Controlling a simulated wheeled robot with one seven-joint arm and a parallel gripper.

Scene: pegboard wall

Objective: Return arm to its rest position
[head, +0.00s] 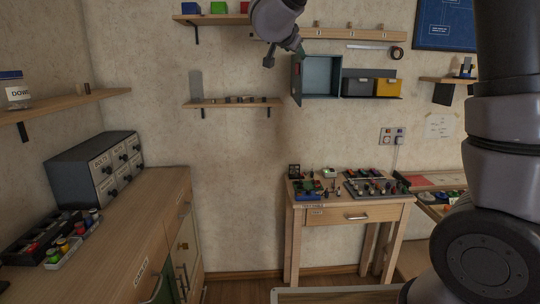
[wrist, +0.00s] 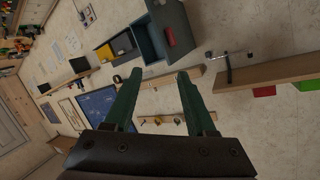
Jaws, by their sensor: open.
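My gripper shows in the wrist view (wrist: 158,90) with its two green fingers spread wide apart and nothing between them. In the head view my gripper (head: 269,60) is at the top centre, raised in front of the wall, left of the open grey cabinet and above a small shelf. My arm's thick grey links fill the right side of the head view.
The open wall cabinet (head: 320,78) and a yellow bin (head: 387,88) hang close right of my gripper. An upper left shelf (head: 212,19) holds coloured blocks. A small wooden table (head: 350,216) with parts stands below. A drawer unit (head: 95,170) sits on the left counter.

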